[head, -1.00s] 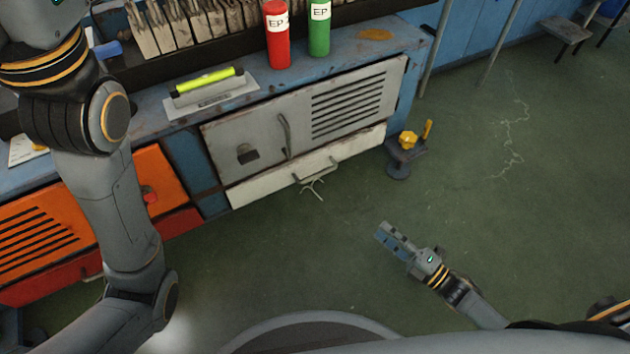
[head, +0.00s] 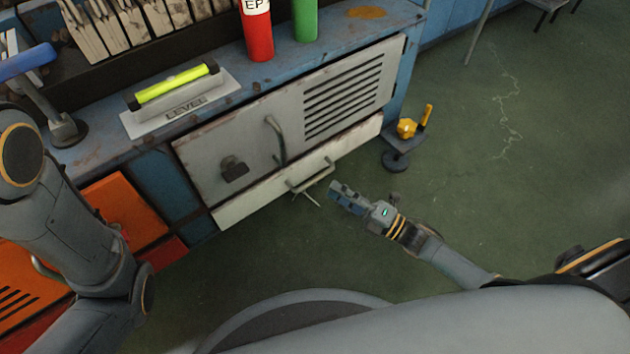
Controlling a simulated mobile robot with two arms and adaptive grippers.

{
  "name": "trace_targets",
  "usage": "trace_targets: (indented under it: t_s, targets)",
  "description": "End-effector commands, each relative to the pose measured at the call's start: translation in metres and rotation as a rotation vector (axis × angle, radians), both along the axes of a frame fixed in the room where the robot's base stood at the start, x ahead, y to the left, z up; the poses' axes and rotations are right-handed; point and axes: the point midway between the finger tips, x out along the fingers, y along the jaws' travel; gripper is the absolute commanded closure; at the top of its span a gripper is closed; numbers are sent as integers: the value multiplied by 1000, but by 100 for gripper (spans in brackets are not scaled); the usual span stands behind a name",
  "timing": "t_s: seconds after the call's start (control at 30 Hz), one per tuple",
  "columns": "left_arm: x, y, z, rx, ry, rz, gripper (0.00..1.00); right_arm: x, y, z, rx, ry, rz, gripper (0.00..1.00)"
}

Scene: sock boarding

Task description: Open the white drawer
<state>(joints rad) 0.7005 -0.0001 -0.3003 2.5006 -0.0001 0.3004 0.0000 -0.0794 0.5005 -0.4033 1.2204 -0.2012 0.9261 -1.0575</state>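The white drawer (head: 252,199) is a low, long front under the grey-white cabinet door, and it looks shut. Its bar handle (head: 310,177) sticks out near the middle of the front. My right gripper (head: 337,193) is just right of and in front of the handle in the picture, pointing toward it. It appears apart from the handle, with nothing seen in it. Its finger gap is too small to judge. My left arm comes in at the left edge, and its gripper is out of view.
The grey-white door (head: 225,150) above has its own handle (head: 275,140) and a vent. A small stool (head: 403,140) with a yellow item stands right of the cabinet. An orange cabinet (head: 110,210) is at left.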

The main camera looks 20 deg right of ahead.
Motion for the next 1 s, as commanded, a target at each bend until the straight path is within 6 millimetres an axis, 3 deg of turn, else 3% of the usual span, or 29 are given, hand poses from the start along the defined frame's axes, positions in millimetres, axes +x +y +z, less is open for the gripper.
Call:
trace_targets:
  t_s: [0.3,0.77,0.93,1.0]
  targets:
    - [0,0,-24,0,0,0,60,40,37,8,1,-1,0,66]
    - [0,0,-26,1,0,0,60,49,45,12,0,0,-1,66]
    - [0,0,-26,1,0,0,60,49,45,12,0,0,-1,100]
    - [0,0,-26,1,0,0,60,49,45,12,1,1,-1,100]
